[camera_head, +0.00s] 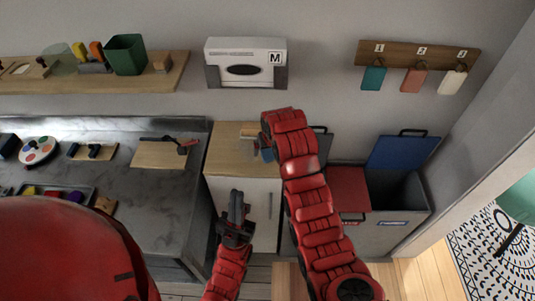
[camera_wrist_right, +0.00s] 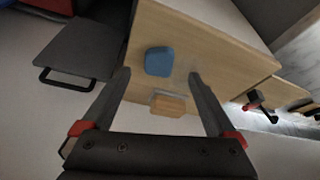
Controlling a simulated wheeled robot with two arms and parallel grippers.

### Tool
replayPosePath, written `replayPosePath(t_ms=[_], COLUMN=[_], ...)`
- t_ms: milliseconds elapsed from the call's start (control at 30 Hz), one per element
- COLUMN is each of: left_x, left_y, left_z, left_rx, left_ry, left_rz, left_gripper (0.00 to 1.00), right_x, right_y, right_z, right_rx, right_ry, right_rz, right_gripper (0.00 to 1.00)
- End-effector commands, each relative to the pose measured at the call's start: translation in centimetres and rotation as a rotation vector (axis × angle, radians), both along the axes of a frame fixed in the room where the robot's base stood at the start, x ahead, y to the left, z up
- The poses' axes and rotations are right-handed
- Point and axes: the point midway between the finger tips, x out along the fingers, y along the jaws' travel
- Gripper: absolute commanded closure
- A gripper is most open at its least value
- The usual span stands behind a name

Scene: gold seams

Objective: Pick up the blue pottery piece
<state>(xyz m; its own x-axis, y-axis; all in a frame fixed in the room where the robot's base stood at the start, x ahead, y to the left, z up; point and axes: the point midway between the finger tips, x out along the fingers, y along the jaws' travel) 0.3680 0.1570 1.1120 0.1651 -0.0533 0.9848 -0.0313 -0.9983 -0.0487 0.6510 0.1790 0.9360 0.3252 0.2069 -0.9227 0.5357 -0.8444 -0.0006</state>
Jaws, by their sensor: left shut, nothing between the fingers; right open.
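The blue pottery piece (camera_wrist_right: 159,61) lies on the light wooden top (camera_wrist_right: 195,48) of a white cabinet. In the head view the blue piece (camera_head: 267,155) shows only in part, beside my right wrist. My right gripper (camera_wrist_right: 160,75) is open and empty. In the right wrist view its two fingers frame the blue piece, one on each side, without visible contact; the height gap cannot be told. My left gripper (camera_head: 238,204) is shut and empty, low in front of the white cabinet.
A small wooden block (camera_wrist_right: 168,104) is near the blue piece. Right of the cabinet stand a red-lidded bin (camera_head: 348,188) and a bin with a raised blue lid (camera_head: 403,152). A dark worktop (camera_head: 160,200) with trays and tools is on the left. A white dispenser (camera_head: 245,62) hangs above.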

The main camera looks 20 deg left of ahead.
Motion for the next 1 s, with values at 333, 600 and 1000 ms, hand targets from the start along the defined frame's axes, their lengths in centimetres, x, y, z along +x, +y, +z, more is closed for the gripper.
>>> replayPosePath(t_ms=[333, 600, 1000], left_x=[0.0, 0.0, 0.0], left_y=[0.0, 0.0, 0.0], left_z=[2.2, 2.6, 2.5], left_rx=[0.0, 0.0, 0.0], left_ry=[0.0, 0.0, 0.0], left_rz=[0.0, 0.0, 0.0], left_gripper=[1.0, 1.0, 1.0], right_x=[1.6, 2.1, 2.0], right_y=[0.8, 1.0, 1.0], right_z=[-2.8, -4.1, -4.2], right_rx=[-0.005, -0.002, -0.002], right_ry=[0.006, 0.001, 0.001], right_rz=[0.0, 0.0, 0.0], right_gripper=[0.07, 0.07, 0.4])
